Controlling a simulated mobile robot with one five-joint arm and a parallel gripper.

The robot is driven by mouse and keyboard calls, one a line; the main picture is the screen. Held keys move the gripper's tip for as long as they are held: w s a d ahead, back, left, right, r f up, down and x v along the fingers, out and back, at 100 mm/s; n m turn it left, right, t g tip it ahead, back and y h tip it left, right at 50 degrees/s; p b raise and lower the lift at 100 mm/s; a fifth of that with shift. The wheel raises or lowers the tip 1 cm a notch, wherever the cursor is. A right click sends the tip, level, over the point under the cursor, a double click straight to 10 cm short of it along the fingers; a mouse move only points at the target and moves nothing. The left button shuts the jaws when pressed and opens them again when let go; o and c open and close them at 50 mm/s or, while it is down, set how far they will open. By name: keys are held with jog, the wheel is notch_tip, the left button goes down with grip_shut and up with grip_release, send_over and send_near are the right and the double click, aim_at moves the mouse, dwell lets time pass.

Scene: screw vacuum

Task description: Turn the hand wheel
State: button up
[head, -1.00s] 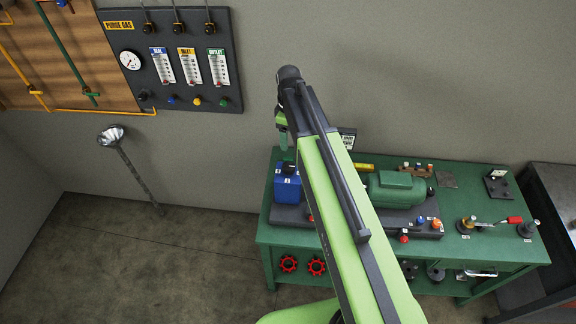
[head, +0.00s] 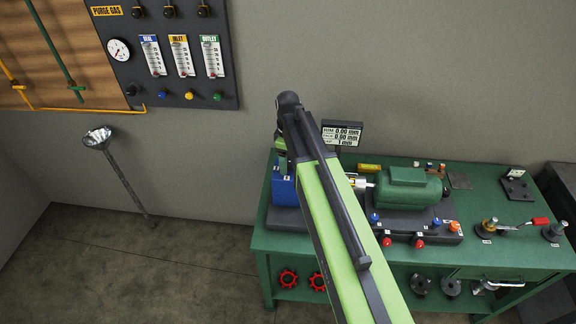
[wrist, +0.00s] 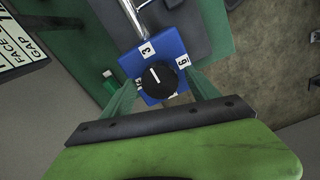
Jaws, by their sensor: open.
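A round black knob (wrist: 158,80) with a white pointer line, apparently the hand wheel, sits on a blue block (wrist: 138,62) with numbered white labels, including 3 and 6. The block (head: 283,190) stands at the left end of the green bench in the head view. My gripper (wrist: 161,84) is open, with its green fingers on either side of the knob in the wrist view. I cannot tell whether they touch it. In the head view my gripper (head: 282,158) is directly above the block, and the knob is hidden there.
A green motor (head: 408,188) stands right of the block on the bench (head: 470,255). Two red wheels (head: 288,278) are on the lower shelf. A lever with a red handle (head: 540,222) lies at the right. A gauge panel (head: 180,60) hangs on the wall.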

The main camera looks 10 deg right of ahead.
jog(key=shift+r, duration=0.1)
jog(key=c, duration=1.4)
jog(key=shift+o, duration=0.2)
jog(key=m, duration=0.8)
jog(key=shift+m, duration=0.3)
jog(key=m, duration=0.9)
jog(key=shift+d, duration=0.1)
